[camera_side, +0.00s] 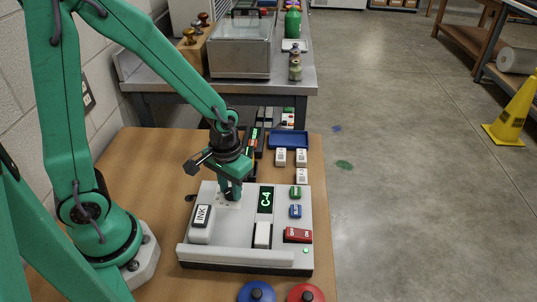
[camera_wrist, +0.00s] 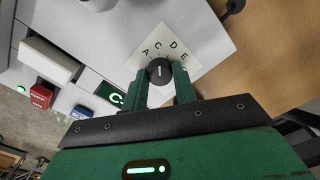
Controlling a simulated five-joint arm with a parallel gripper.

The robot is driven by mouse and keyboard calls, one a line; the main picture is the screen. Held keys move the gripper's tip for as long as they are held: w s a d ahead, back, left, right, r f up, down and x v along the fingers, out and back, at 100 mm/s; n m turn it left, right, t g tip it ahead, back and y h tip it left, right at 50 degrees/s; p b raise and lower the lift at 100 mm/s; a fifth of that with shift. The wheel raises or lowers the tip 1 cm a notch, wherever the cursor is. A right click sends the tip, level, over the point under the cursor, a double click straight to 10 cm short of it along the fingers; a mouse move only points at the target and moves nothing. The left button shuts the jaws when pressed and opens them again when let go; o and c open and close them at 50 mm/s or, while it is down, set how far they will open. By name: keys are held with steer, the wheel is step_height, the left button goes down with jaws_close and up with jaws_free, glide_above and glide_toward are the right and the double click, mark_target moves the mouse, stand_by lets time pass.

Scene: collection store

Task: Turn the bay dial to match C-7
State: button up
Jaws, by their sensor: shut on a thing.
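The bay dial (camera_wrist: 160,70) is a small dark knob with a white mark, on a white plate lettered A, C, D and E, in the wrist view. The mark looks roughly upright between the letters; its exact setting is hard to read. My gripper (camera_wrist: 161,80) has its two green fingers closed on either side of the knob. In the side view my gripper (camera_side: 231,193) points down onto the plate and hides the knob. Part of the display (camera_wrist: 110,94) also shows in the wrist view.
The console carries a white INK block (camera_side: 201,222), a white rocker (camera_side: 263,235), a red switch (camera_side: 297,235), and small green and blue buttons. White blocks and a blue tray (camera_side: 288,139) lie behind. Blue and red round knobs (camera_side: 306,292) stand in front. Bare wood shows at left.

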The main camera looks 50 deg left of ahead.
steer(key=o, duration=1)
steer(key=shift+c, duration=0.2)
steer(key=shift+r, duration=0.2)
steer(key=shift+r, duration=3.75)
steer(key=r, duration=0.1)
step_height(320, 180, up, 11)
steer(key=m+t, duration=0.2)
steer(key=t, duration=0.4)
glide_above(229, 191)
steer(key=s+a, duration=0.3)
steer(key=s, duration=0.3)
steer(key=shift+w+a+r, duration=0.15)
steer(key=shift+w+r, duration=0.05)
